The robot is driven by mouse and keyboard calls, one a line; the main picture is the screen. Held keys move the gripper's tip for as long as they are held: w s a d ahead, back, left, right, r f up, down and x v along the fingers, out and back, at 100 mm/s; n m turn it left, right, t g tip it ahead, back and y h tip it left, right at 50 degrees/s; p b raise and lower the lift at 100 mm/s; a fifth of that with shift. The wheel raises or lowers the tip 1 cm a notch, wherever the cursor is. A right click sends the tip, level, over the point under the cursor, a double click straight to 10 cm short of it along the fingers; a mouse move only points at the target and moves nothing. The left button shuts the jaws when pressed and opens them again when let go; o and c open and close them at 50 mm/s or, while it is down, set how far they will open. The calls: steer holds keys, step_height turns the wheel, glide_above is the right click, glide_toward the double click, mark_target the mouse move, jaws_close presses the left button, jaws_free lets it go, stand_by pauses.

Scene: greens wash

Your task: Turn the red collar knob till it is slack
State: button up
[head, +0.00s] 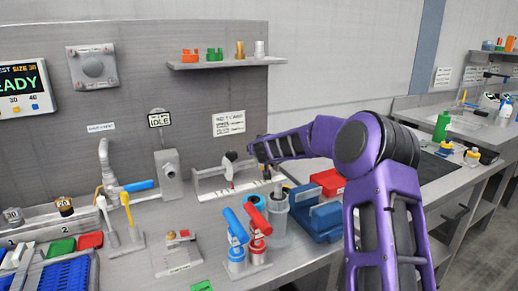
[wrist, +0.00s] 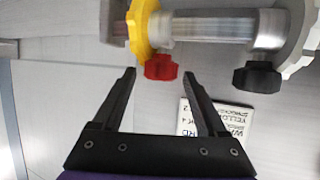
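In the wrist view, the red collar knob (wrist: 161,67) hangs below a yellow collar (wrist: 142,28) on a grey horizontal shaft (wrist: 205,27). My gripper (wrist: 159,73) is open, its black fingertips to the left and right of the red knob, with a gap on each side. I cannot tell whether the knob is level in depth with the tips. In the head view, my gripper end (head: 258,150) is by the back wall, over a white rack (head: 210,183); I cannot make out the red knob there.
A black knob (wrist: 257,77) hangs from the shaft right of the red one in the wrist view. A printed label (wrist: 222,115) lies beyond the right finger.

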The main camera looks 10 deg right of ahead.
jaws_close()
steer(key=shift+a+r+m+h+p, duration=0.15)
steer(key=shift+m+h+p, duration=0.2)
steer(key=shift+p, duration=0.4)
